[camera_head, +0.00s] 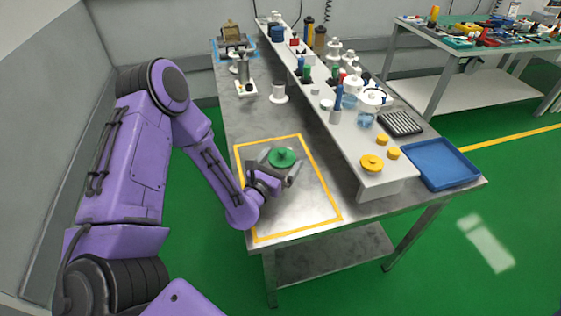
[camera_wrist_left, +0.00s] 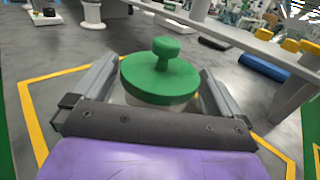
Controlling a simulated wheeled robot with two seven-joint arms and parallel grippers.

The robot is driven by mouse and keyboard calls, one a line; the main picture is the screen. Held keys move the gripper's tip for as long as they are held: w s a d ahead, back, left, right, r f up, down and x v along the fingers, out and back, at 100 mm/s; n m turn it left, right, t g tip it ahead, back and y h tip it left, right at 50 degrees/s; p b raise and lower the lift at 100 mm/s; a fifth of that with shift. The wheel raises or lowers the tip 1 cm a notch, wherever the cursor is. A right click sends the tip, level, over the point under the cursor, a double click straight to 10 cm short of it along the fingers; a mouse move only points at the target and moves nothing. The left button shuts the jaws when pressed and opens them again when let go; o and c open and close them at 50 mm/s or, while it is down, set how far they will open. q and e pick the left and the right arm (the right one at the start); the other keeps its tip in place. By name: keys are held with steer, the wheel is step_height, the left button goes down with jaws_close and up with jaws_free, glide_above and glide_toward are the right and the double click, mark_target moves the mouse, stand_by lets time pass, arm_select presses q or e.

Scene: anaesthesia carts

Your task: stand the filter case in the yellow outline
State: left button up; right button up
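The filter case (camera_head: 282,158) has a round green lid with a knob and a pale body mostly hidden below it. It appears within the yellow outline (camera_head: 320,184) on the steel table, near its far side. In the left wrist view the case (camera_wrist_left: 160,78) sits between the two grey fingers of my left gripper (camera_wrist_left: 160,85). The fingers lie close along both sides of it. Whether they touch it is unclear, and so is whether its base rests on the table. The outline also shows in the left wrist view (camera_wrist_left: 32,122). My right gripper is not in view.
A raised white shelf (camera_head: 380,180) runs along the table's right side, with yellow caps (camera_head: 372,163) and jars on it. A blue tray (camera_head: 440,165) lies at the right. White fittings (camera_head: 279,92) stand beyond the outline. The outline's near part is clear.

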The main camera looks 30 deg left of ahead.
arm_select(q)
steer(key=shift+r+p, duration=0.3)
steer(key=s+b, duration=0.1)
steer(key=s, duration=0.1)
steer(key=s+b, duration=0.1)
steer(key=s, duration=0.2)
steer(key=s+b, duration=0.1)
steer(key=s, duration=0.2)
steer(key=shift+s+d+f+b, duration=0.2)
steer(key=shift+d+f+b, duration=0.1)
steer(key=shift+f+b, duration=0.1)
steer(key=shift+s+r, duration=0.2)
steer(key=shift+s, duration=0.65)
steer(key=shift+s+d+r+p, duration=0.1)
steer(key=shift+s+r+p, duration=0.3)
steer(key=shift+p, duration=0.45)
steer(key=shift+s+f, duration=0.3)
steer(key=shift+s, duration=0.3)
